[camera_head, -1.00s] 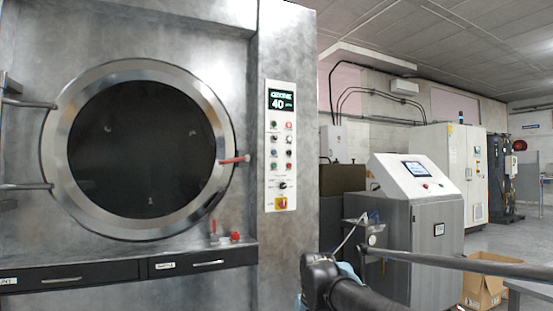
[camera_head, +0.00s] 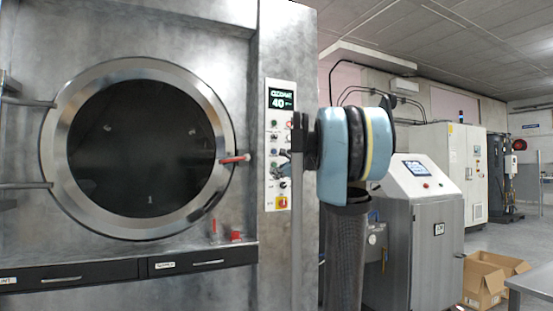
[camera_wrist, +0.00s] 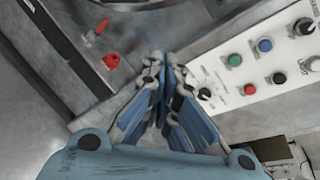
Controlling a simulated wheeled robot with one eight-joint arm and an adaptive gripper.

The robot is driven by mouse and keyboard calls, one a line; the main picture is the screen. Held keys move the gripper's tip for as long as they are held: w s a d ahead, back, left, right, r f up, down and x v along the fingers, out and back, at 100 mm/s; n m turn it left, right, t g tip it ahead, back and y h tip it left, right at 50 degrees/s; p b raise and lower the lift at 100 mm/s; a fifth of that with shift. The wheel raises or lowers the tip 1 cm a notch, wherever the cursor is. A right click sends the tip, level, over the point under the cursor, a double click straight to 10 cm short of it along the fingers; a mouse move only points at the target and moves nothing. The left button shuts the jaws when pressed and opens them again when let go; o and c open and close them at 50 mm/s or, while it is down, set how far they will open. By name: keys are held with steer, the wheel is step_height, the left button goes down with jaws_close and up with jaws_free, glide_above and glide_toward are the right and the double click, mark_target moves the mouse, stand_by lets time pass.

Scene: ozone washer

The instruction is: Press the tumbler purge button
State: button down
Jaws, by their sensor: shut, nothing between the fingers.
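A white control panel (camera_head: 280,107) with a lit display reading 40 stands upright right of the round washer door (camera_head: 140,147). My gripper (camera_head: 284,165) is in front of its lower half, hiding some buttons. In the wrist view my gripper (camera_wrist: 164,64) is shut and empty, its fingertips near the panel's left edge. The labels are too small to read, so I cannot tell which is tumbler purge.
A red door handle (camera_head: 235,159) sticks out left of the panel. Small red parts (camera_head: 236,235) sit below the door, above black drawers (camera_head: 200,263). A grey cabinet with a screen (camera_head: 425,220) and a cardboard box (camera_head: 484,280) stand to the right.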

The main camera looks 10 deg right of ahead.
mark_target(275, 153)
steer(key=w+d+r+m+t, duration=0.2)
steer(key=w+d+r+m, duration=0.2)
steer(key=w+r, duration=0.1)
steer(key=w+d+r+m+t+h, duration=0.1)
steer(key=w+d+r+m+t, duration=0.1)
steer(key=w+d+r+m, duration=0.2)
steer(key=w+r+m, duration=0.1)
steer(key=w, duration=0.2)
steer(key=shift+w+d+r+h, duration=0.2)
steer(key=shift+w+d+h, duration=0.05)
steer(key=shift+d+h, duration=0.05)
steer(key=x, duration=1.4)
steer(key=shift+w+a, duration=0.2)
steer(key=shift+w, duration=0.3)
steer(key=shift+w+r, duration=0.15)
steer(key=shift+w, duration=0.05)
